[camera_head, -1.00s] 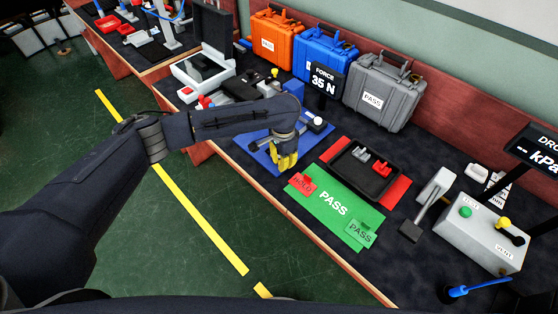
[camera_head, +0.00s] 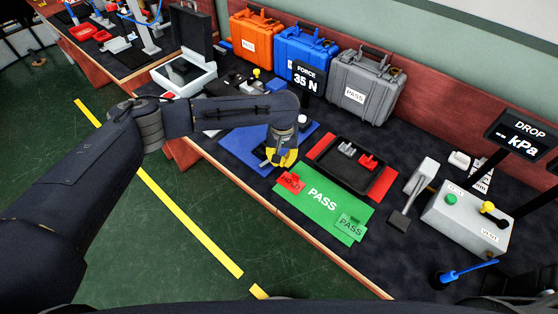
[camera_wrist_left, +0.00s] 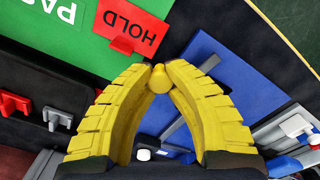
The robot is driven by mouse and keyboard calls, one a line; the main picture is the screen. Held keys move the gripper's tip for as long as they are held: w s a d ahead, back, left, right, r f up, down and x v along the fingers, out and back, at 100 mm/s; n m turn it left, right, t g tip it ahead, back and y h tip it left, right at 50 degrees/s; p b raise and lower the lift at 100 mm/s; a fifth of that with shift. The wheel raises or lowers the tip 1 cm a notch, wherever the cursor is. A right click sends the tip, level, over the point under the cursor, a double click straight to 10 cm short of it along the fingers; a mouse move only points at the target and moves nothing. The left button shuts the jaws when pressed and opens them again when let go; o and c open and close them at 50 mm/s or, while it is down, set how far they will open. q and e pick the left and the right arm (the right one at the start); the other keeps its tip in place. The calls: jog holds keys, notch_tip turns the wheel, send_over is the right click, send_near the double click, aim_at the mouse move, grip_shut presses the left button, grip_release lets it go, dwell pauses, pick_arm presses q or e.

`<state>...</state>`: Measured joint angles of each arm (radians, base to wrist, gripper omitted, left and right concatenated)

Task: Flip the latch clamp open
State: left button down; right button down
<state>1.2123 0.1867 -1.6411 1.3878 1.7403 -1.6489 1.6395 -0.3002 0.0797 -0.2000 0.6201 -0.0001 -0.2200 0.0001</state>
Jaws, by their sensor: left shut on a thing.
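The latch clamp is mounted on a blue base plate (camera_head: 238,148). Its body is mostly hidden behind my left gripper and arm in the head view. My left gripper (camera_head: 281,160), with yellow fingers, is over the plate's right edge, beside the green mat. In the left wrist view the fingertips of my left gripper (camera_wrist_left: 158,70) are closed around a small yellow rounded grip (camera_wrist_left: 157,82), which looks like the end of the clamp's handle. Grey bar parts lie on the blue plate (camera_wrist_left: 245,85) behind the fingers. My right gripper is not in view.
A green PASS mat (camera_head: 325,205) with a red HOLD tag (camera_head: 291,182) lies close to the gripper. A black tray (camera_head: 345,178) holds grey and red parts. Cases line the back. A FORCE display (camera_head: 307,76) reads 35 N.

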pick_arm(q)
jog(key=shift+w+d+n, duration=0.25)
jog(key=shift+d+n, duration=0.05)
jog(key=shift+n, duration=0.6)
jog(key=c, duration=1.1)
grip_release()
notch_tip(320, 180, up, 12)
jog(key=shift+r, duration=0.1)
